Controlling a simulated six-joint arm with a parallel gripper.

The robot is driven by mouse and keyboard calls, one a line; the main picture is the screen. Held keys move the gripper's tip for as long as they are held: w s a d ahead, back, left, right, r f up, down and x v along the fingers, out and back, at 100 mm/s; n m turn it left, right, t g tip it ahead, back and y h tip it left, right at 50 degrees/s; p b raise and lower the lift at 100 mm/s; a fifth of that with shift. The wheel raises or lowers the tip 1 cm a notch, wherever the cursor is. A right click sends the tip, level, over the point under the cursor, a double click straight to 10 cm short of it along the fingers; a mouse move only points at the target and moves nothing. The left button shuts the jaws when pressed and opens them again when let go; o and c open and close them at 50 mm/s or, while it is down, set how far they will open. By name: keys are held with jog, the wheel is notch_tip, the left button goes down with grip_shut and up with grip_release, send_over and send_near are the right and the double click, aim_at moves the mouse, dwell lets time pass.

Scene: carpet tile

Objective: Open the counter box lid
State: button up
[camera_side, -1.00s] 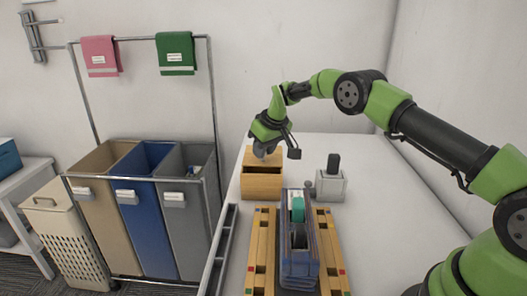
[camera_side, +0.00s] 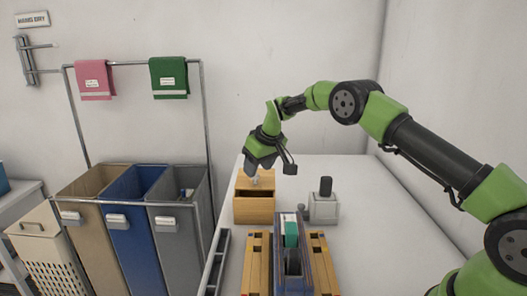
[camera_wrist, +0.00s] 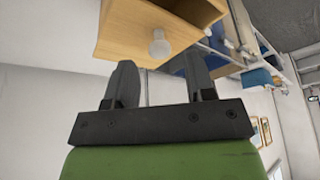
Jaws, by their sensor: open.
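The wooden counter box (camera_side: 253,211) stands on the white counter, below my gripper in the side view. A dark opening shows behind its front wall, and the lid (camera_side: 241,181) lies behind that opening; I cannot tell its exact tilt. A pale round knob on the lid (camera_side: 254,181) is just under my gripper (camera_side: 258,166). In the wrist view the knob (camera_wrist: 159,46) is ahead of the fingertips, roughly between them and apart from them. My gripper (camera_wrist: 160,75) is open and empty.
In front of the box a blue rack (camera_side: 290,262) holds a green item, between wooden slats (camera_side: 257,266). A grey block with a black handle (camera_side: 323,208) stands to the right. Bins (camera_side: 130,220) are left of the counter. The counter's right side is clear.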

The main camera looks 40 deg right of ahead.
jog(key=v, duration=0.7)
jog(key=shift+r, duration=0.25)
jog(key=shift+s, duration=0.1)
jog(key=shift+c, duration=0.2)
jog(key=s+a+f+m+g+y, duration=0.1)
jog(key=s+a+f+m+y, duration=0.3)
jog(key=a, duration=0.3)
jog(key=m+t+h, duration=0.4)
jog(key=m+t, duration=0.6)
jog(key=m, duration=2.2)
send_near(258, 176)
jog(key=x, duration=0.9)
jog(key=shift+w+a, duration=0.1)
